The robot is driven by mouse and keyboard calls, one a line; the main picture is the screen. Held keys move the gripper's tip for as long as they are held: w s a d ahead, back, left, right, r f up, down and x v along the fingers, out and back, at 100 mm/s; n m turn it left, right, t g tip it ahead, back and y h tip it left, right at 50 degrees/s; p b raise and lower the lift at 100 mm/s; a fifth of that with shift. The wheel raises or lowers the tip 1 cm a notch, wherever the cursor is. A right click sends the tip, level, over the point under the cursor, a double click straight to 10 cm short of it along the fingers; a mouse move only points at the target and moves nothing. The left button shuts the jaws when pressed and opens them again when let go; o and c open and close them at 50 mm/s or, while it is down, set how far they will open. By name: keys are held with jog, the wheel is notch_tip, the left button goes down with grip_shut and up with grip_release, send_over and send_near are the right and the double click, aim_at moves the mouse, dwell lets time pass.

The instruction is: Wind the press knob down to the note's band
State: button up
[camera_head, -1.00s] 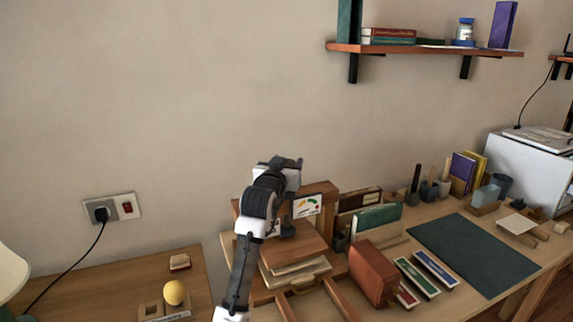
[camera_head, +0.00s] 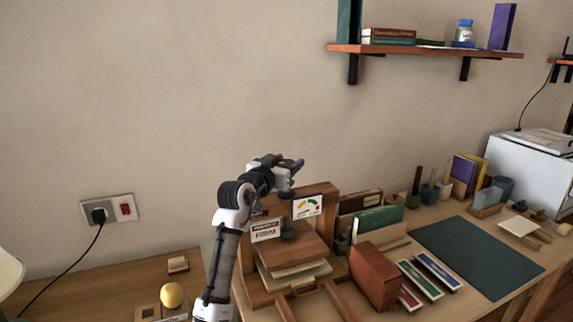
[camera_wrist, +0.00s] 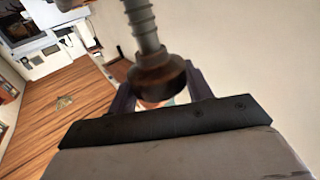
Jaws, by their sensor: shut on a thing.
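The wooden press (camera_head: 325,232) stands on the desk in the head view, with a stack of boards and papers under its dark screw foot (camera_head: 288,231). A white card with a green, yellow and red arc (camera_head: 307,207) is on its upright. A white note with dark print (camera_head: 266,231) sits left of the screw; its text is too small to read. My gripper (camera_head: 287,168) is above the press. In the wrist view its purple fingers are shut on the dark round knob (camera_wrist: 160,78), with the threaded screw (camera_wrist: 143,22) rising from it in the picture.
A reddish-brown block (camera_head: 374,276) and a green book (camera_head: 378,219) stand right of the press. A shelf (camera_head: 430,50) is up on the wall. The dark mat (camera_head: 478,256) is clear.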

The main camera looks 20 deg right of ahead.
jog(key=o, duration=0.9)
jog(key=shift+a+r, duration=0.15)
jog(key=shift+r, duration=0.15)
jog(key=shift+c, duration=0.2)
jog(key=shift+o, duration=0.6)
jog(key=shift+f, duration=0.2)
jog(key=b+v, duration=0.4)
jog(key=v, duration=0.9)
jog(key=shift+s+a, duration=0.2)
jog(key=shift+s, duration=0.1)
